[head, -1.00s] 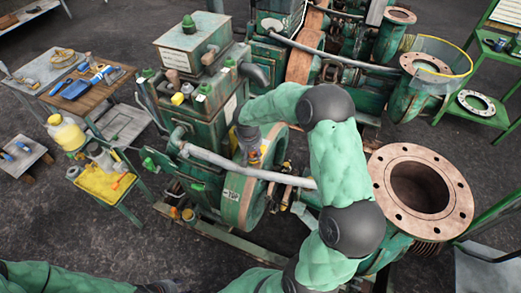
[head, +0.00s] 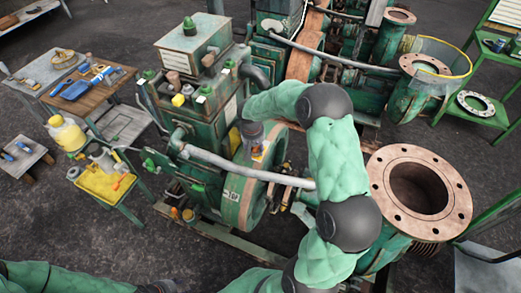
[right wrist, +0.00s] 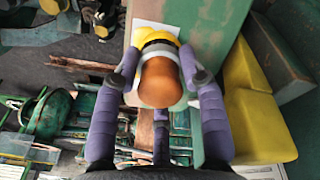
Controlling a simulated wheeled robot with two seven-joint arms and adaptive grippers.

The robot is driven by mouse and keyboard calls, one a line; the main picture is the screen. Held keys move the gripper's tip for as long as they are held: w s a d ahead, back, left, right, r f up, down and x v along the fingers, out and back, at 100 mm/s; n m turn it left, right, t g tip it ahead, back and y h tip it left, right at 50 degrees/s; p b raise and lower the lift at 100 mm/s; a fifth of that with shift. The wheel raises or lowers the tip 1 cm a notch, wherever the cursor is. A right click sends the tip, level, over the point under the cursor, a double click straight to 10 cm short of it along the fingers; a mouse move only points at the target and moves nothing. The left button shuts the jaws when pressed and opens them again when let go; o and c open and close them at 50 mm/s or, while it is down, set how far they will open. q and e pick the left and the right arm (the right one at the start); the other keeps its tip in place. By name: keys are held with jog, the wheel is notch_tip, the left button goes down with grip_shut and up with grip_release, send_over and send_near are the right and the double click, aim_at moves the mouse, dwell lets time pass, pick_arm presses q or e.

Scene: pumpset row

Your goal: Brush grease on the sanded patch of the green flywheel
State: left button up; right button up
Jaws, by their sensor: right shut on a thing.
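The green flywheel (head: 235,195) stands upright on the near side of the green machine in the head view. My right gripper (head: 256,148) is at the upper part of its rim, under my bent right arm. In the right wrist view my right gripper (right wrist: 161,75) has its purple fingers closed around a rounded orange-brown handle (right wrist: 160,84) with a yellow part beyond it. A pale patch (right wrist: 152,36) shows behind the handle on a green surface. The handle hides its far end, so I cannot tell whether it touches the wheel.
A grey rail (head: 225,162) crosses in front of the flywheel. A large flanged pipe (head: 455,200) stands close to my right arm. A yellow tray (head: 100,183) with bottles and a wooden tool table (head: 115,85) are at left.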

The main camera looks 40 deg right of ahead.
jog(key=shift+w+d+r+p, duration=0.15)
jog(key=shift+w+d, duration=0.15)
jog(key=shift+d, duration=0.3)
jog(key=shift+w+d+r+p, duration=0.15)
jog(key=shift+w+d, duration=0.15)
jog(key=shift+d, duration=0.25)
jog(key=shift+w+d+p, duration=0.15)
jog(key=shift+w+d, duration=0.15)
jog(key=shift+d, duration=0.3)
jog(key=shift+w+d+r+p, duration=0.2)
jog(key=shift+w+d, duration=0.2)
jog(key=shift+d, duration=0.3)
jog(key=shift+w+d+r+p, duration=0.1)
jog(key=shift+w+d+p, duration=0.2)
jog(key=shift+d, duration=0.4)
jog(key=shift+s+a+f+b, duration=0.2)
jog(key=shift+s+a, duration=0.15)
jog(key=shift+a, duration=0.35)
jog(key=shift+s+a+f+b, duration=0.1)
jog(key=shift+s+a+b, duration=0.2)
jog(key=shift+a, duration=0.35)
jog(key=shift+s+a+f+b, duration=0.15)
jog(key=shift+s+a, duration=0.25)
jog(key=shift+a, duration=0.3)
